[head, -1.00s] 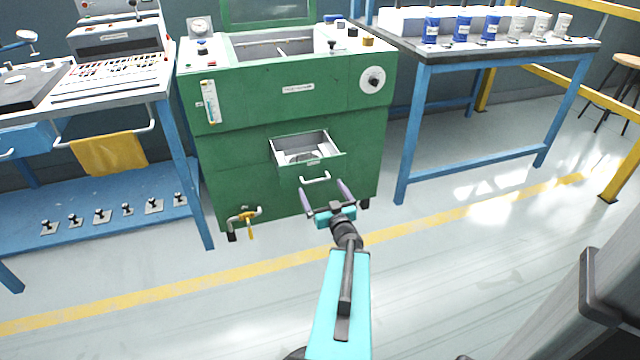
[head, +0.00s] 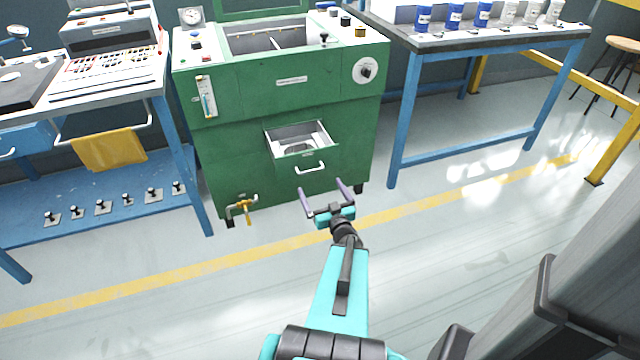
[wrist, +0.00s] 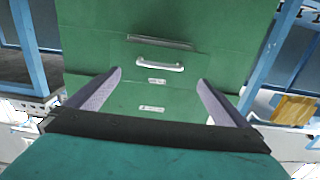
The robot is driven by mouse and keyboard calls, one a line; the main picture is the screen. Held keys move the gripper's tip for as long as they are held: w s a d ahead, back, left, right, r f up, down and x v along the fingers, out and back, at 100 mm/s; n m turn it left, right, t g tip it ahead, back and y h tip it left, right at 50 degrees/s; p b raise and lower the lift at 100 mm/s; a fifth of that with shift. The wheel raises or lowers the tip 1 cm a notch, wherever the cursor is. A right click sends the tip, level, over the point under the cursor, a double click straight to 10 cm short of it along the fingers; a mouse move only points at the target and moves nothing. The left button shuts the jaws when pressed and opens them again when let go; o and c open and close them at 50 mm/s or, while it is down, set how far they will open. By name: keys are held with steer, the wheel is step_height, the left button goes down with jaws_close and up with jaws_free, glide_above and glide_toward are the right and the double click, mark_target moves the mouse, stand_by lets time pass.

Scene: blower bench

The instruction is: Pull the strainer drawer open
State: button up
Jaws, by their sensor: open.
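The strainer drawer (head: 309,168) stands pulled out from the front of the green cabinet (head: 230,160), with its light inside showing. Its white bar handle also shows in the wrist view (wrist: 160,66). My gripper (head: 324,190) is open and empty, in front of the drawer and apart from the handle. In the wrist view its two purple fingers (wrist: 160,80) are spread wide, with the handle beyond them. A dark round shape lies inside the drawer; I cannot tell its details.
A yellow-handled tap (head: 246,208) sticks out low on the cabinet's left. A blue-framed table (head: 480,38) with cups stands at right, and a blue bench (head: 110,85) with a yellow cloth (head: 108,150) at left. The floor before the cabinet is clear.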

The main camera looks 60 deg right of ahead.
steer(key=shift+p+v, duration=1.45)
steer(key=shift+v, duration=0.1)
